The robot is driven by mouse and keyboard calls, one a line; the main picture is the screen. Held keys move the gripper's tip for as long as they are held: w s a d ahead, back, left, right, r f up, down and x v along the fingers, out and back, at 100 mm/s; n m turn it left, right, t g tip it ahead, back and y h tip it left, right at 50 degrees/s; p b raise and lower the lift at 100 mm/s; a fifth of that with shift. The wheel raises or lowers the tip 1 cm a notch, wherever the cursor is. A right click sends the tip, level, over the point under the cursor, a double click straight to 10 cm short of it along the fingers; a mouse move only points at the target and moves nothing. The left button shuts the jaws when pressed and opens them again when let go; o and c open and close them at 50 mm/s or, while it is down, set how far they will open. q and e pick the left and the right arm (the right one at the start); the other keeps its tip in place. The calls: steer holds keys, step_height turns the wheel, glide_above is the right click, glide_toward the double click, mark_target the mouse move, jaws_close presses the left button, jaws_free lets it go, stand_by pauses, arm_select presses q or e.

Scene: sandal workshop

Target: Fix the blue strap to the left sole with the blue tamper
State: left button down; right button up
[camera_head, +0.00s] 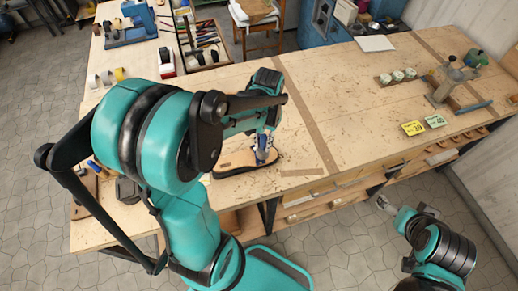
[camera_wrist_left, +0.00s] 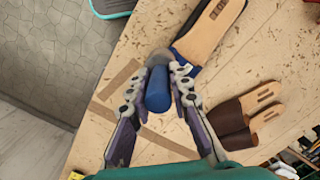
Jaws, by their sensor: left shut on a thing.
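My left gripper (camera_wrist_left: 160,85) is shut on the blue tamper (camera_wrist_left: 157,92), a blue cylinder, in the left wrist view. In the head view the left gripper (camera_head: 264,147) is low over one end of the tan, dark-edged sole (camera_head: 232,162). The sole (camera_wrist_left: 208,32) lies flat on the bench. A dark blue strap (camera_wrist_left: 182,57) shows at its near end, beside the tamper and partly hidden by the fingers. I cannot tell whether the tamper touches the strap. My right gripper (camera_head: 384,203) is off the bench's front edge, too small to read.
A pair of brown sandals (camera_wrist_left: 240,118) lies near the sole. Yellow (camera_head: 413,128) and green cards (camera_head: 435,121) lie further right. A tool tray (camera_head: 203,45) stands at the back left.

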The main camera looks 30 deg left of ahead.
arm_select(q)
steer(key=shift+w+a+r+p, duration=0.2)
steer(key=shift+w+p, duration=0.1)
steer(key=shift+p, duration=0.15)
steer(key=w+a+p, duration=0.7)
steer(key=a+p, duration=0.2)
steer(key=p, duration=0.2)
step_height(320, 180, down, 7)
steer(key=b, duration=0.2)
steer(key=shift+d, duration=0.15)
steer(key=shift+w+b, duration=0.1)
steer(key=shift+b, duration=0.3)
